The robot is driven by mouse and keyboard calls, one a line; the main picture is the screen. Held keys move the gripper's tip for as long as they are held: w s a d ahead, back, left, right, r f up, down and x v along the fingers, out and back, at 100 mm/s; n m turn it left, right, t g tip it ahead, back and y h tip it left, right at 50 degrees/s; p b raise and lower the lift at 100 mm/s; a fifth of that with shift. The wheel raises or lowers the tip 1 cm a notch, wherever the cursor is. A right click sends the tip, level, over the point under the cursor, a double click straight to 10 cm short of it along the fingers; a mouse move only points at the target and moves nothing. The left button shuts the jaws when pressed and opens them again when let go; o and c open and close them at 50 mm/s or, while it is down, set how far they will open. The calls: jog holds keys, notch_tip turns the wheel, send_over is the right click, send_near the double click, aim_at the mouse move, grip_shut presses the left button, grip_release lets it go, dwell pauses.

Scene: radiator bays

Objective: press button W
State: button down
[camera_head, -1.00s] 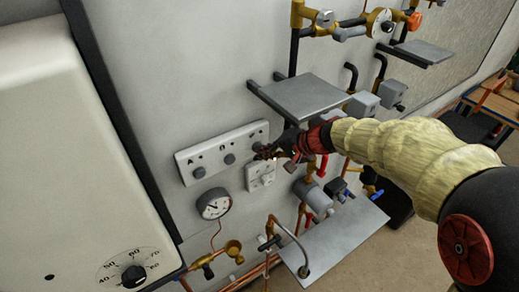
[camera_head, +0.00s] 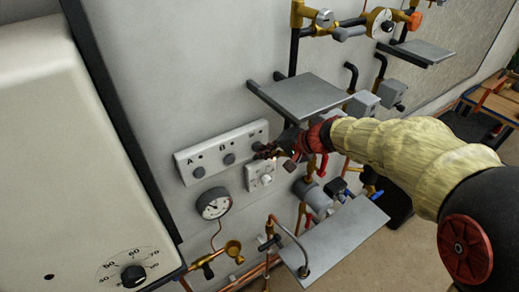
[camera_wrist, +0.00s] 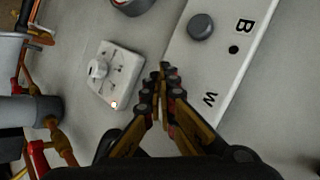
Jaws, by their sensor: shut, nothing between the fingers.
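A white button panel (camera_head: 208,162) is fixed on the grey wall, and its end with the letters B and W also shows in the wrist view (camera_wrist: 232,75). The grey button B (camera_wrist: 200,27) is in plain sight near its letter. The letter W (camera_wrist: 210,98) shows to the right of my fingers, but the button beside it is hidden behind them. My gripper (camera_wrist: 164,70) is shut and empty, its fingertips in front of the panel's W end. In the head view my gripper (camera_head: 265,152) covers that end. I cannot tell whether it touches the button.
A white dial box (camera_wrist: 115,75) with a small lit lamp sits just beside the panel. A round gauge (camera_head: 213,204) hangs below. A grey shelf (camera_head: 303,96) juts out above right, close to my arm. Pipes and valves crowd the lower right. A white boiler (camera_head: 75,150) stands left.

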jog(key=shift+w+a, duration=0.25)
jog(key=shift+w, duration=0.05)
jog(key=shift+s+d+b, duration=0.1)
jog(key=shift+b, duration=0.3)
jog(key=shift+s+d, duration=0.2)
jog(key=shift+s, duration=0.05)
jog(key=shift+b, duration=0.3)
jog(key=shift+s+d+b, duration=0.4)
jog(key=shift+s+d, duration=0.15)
jog(key=shift+s, duration=0.3)
jog(key=shift+s+d+b, duration=0.35)
jog(key=shift+s+d, duration=0.2)
jog(key=shift+s, duration=0.25)
jog(key=shift+s+d+b, duration=0.4)
jog(key=shift+s+d, duration=0.15)
jog(key=shift+s, duration=0.3)
